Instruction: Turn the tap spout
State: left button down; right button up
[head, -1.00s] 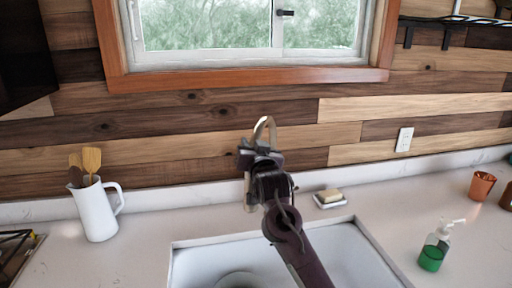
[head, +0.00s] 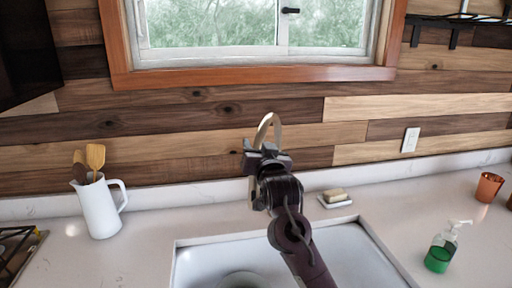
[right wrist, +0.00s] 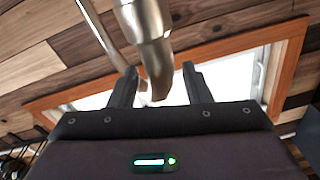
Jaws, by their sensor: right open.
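The tap spout (head: 268,128) is a curved metal tube rising behind the sink, in front of the wood wall. My right gripper (head: 264,150) is up at the spout and hides much of the tap below the arch. In the right wrist view, the spout (right wrist: 146,32) comes down from the top, and its end lies between the two spread fingers of my right gripper (right wrist: 160,86). The gripper is open. I cannot tell whether a finger touches the spout. My left gripper is not in view.
The white sink (head: 345,250) lies below my right arm, with a round bowl-like thing (head: 240,281) in it. A white jug with wooden utensils (head: 98,210) stands left. A soap dish (head: 335,203), green soap bottle (head: 440,255) and copper cup (head: 488,187) are right. A window (head: 250,30) is behind.

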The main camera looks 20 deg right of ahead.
jog(key=b+v, duration=0.1)
jog(key=v, duration=0.4)
dwell(0.4)
